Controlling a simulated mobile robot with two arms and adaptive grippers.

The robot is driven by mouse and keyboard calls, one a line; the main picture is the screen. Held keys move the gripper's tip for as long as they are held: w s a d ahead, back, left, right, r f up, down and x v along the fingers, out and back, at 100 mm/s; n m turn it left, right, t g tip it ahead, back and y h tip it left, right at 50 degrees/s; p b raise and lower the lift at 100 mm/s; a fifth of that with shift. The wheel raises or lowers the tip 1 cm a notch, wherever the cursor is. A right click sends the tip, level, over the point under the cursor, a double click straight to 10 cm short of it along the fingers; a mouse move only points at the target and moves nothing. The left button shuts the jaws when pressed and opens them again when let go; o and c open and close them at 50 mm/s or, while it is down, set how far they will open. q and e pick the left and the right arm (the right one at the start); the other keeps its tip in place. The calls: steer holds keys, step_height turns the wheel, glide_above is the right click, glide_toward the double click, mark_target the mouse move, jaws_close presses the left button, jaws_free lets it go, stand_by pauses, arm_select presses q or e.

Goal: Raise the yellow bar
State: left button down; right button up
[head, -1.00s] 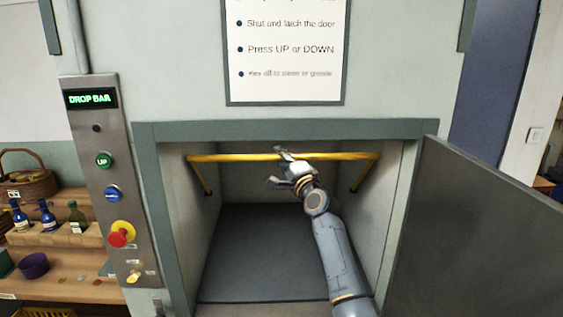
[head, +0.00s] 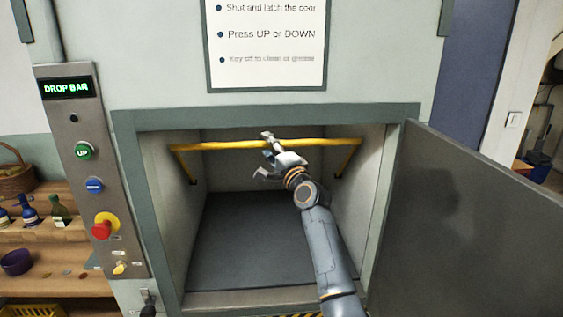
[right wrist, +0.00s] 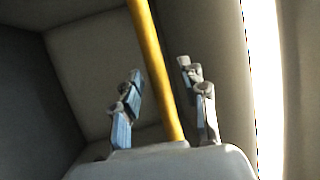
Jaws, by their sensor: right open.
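The yellow bar (head: 315,143) runs across the upper part of the lift opening, with a bent arm going down at each side. My right gripper (head: 262,155) reaches into the opening just below and in front of the bar's middle. It is open, its fingers spread. In the right wrist view the bar (right wrist: 155,70) passes between the two open fingers (right wrist: 158,98), with a gap on each side. The display (head: 68,87) on the control panel reads DROP BAR. My left gripper is not in view.
The metal door (head: 465,230) stands open at the right. The control panel (head: 85,150) at the left has a green UP button (head: 84,151), a blue button (head: 93,186) and a red stop knob (head: 102,228). Wooden shelves (head: 50,237) with bottles stand further left. The compartment floor (head: 255,240) is clear.

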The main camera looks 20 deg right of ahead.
steer(key=v, duration=0.9)
steer(key=shift+s, duration=0.3)
